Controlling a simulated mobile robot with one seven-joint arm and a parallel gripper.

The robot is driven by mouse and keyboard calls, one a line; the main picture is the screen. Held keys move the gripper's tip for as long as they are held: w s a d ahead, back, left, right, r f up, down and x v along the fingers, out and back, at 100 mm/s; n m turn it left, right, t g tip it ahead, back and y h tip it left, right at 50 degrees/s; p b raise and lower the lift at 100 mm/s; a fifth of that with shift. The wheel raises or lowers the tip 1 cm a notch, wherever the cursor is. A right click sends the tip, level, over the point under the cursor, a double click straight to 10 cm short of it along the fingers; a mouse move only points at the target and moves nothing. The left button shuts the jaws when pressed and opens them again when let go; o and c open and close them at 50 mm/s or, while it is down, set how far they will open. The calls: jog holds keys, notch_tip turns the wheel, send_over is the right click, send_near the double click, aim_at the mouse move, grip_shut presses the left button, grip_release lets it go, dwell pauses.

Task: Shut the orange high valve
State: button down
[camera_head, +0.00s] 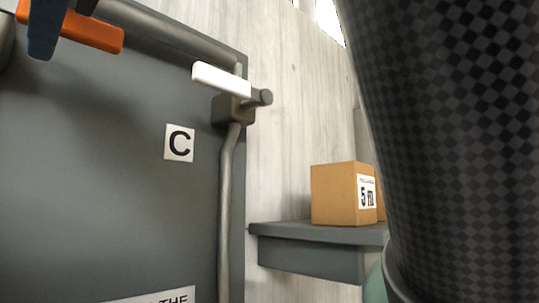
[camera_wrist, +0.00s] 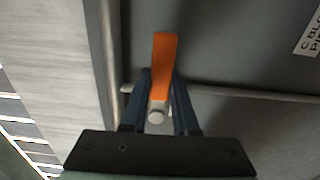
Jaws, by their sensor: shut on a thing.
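The orange valve handle (camera_head: 95,34) is at the top left of the head view, a flat bar lying near level and dipping slightly to the right, close to a pipe along the panel's top. In the wrist view the orange handle (camera_wrist: 163,62) stands upright in the picture, with a pale round stub (camera_wrist: 156,114) at its lower end. My gripper (camera_wrist: 161,78) has its two dark blue fingers on either side of the handle, shut on it. In the head view a finger (camera_head: 45,28) crosses in front of the bar. The valve body is mostly hidden.
A white valve handle (camera_head: 221,80) sits right of the orange one, above a vertical pipe (camera_head: 226,200). The grey panel (camera_head: 100,170) carries a "C" label (camera_head: 179,143). A cardboard box (camera_head: 335,194) rests on a grey shelf (camera_head: 315,234). My arm blocks the right side.

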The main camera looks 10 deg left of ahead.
jog(key=shift+r, duration=0.1)
jog(key=c, duration=0.7)
grip_release()
jog(key=shift+s, duration=0.1)
